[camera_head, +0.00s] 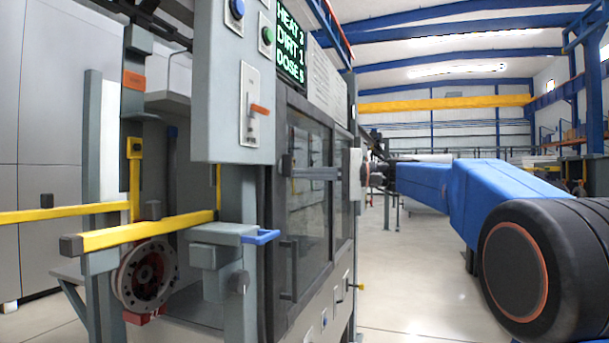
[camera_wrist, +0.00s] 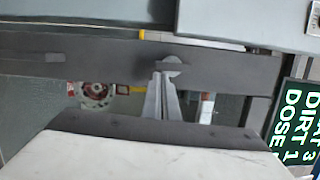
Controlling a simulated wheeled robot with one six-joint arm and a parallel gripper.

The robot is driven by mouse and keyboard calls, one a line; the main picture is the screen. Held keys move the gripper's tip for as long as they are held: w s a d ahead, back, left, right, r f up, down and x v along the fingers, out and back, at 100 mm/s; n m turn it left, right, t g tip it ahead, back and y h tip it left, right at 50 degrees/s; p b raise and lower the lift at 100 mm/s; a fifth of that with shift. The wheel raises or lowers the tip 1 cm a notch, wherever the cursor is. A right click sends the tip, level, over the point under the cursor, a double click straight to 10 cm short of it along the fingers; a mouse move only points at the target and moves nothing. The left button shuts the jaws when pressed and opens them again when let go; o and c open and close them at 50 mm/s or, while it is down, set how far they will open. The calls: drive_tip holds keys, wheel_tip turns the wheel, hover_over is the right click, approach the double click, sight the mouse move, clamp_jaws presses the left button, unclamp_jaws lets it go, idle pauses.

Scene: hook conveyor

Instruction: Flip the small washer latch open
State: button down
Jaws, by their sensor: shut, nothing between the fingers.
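The small latch is a grey rounded piece (camera_wrist: 173,64) on the dark door frame in the wrist view. In the head view it seems to be the small dark piece (camera_head: 287,165) on the door's left post, seen edge-on. My gripper (camera_wrist: 163,76) is shut and empty, its two grey fingers side by side with their tips at the latch, covering its lower part. In the head view my gripper (camera_head: 298,173) reaches in from the right across the glass door. I cannot tell whether the tips touch the latch.
A vertical door handle (camera_head: 289,270) is below the latch. A grey control box (camera_head: 235,90) with buttons and an orange lever hangs at the upper left. A green-lettered display (camera_head: 290,45) is above. A blue lever (camera_head: 262,237) juts out left of the door.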

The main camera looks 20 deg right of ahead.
sight(276, 171)
drive_tip(key=shift+s+a+f+m, duration=0.1)
drive_tip(key=shift+s+f+m, duration=0.1)
drive_tip(key=shift+m, duration=0.5)
drive_tip(key=m+t, duration=0.1)
drive_tip(key=m, duration=0.3)
drive_tip(key=s+a+m+t, duration=0.1)
drive_tip(key=m, duration=0.4)
drive_tip(key=s+a+f+m+t, duration=0.1)
drive_tip(key=m, duration=0.3)
drive_tip(key=shift+s+m+t+y, duration=0.25)
drive_tip(key=shift+m+t+y, duration=0.05)
drive_tip(key=shift+t+y, duration=0.1)
drive_tip(key=m, duration=0.2)
drive_tip(key=m+t, duration=0.1)
drive_tip(key=m, duration=0.1)
drive_tip(key=shift+s+a+r+h, duration=0.2)
drive_tip(key=shift+s+h, duration=0.1)
drive_tip(key=shift+s, duration=0.1)
drive_tip(key=shift+s+a+r, duration=0.1)
